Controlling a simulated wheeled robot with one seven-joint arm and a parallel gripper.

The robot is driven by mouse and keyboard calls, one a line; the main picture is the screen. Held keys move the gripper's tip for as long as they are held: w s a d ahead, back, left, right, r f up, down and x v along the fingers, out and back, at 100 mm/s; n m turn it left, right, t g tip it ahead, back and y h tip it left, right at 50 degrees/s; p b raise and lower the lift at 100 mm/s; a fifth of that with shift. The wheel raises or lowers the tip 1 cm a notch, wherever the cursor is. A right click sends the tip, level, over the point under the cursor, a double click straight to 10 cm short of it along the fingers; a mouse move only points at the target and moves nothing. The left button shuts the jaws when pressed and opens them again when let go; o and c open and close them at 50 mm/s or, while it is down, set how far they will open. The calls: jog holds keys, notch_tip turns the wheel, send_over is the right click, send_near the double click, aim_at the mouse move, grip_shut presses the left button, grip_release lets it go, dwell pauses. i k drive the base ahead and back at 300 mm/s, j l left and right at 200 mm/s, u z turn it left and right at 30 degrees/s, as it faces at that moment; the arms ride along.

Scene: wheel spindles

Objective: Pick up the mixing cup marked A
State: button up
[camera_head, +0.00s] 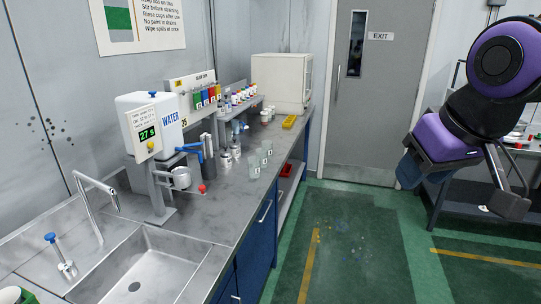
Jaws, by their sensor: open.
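The label letters are too small to read surely, so I cannot tell which cup is marked A. My gripper (514,190) is at the far right, high over the floor and well apart from the counter and cups. Its jaws are open, with nothing visible between them.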

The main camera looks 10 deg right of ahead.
aim_at(262, 159)
jog(key=i+l+u, duration=0.15)
jog(key=u, duration=0.8)
jog(key=i+l+u, duration=0.2)
jog(key=l, duration=0.25)
jog(key=i+l+u, duration=0.25)
jog(key=l, duration=0.2)
jog(key=l+u, duration=0.2)
jog(key=l, duration=0.25)
jog(key=i+l+u, duration=0.1)
jog(key=l+u, duration=0.15)
jog(key=l, duration=0.8)
jog(key=i+l, duration=0.1)
jog(key=l, duration=0.5)
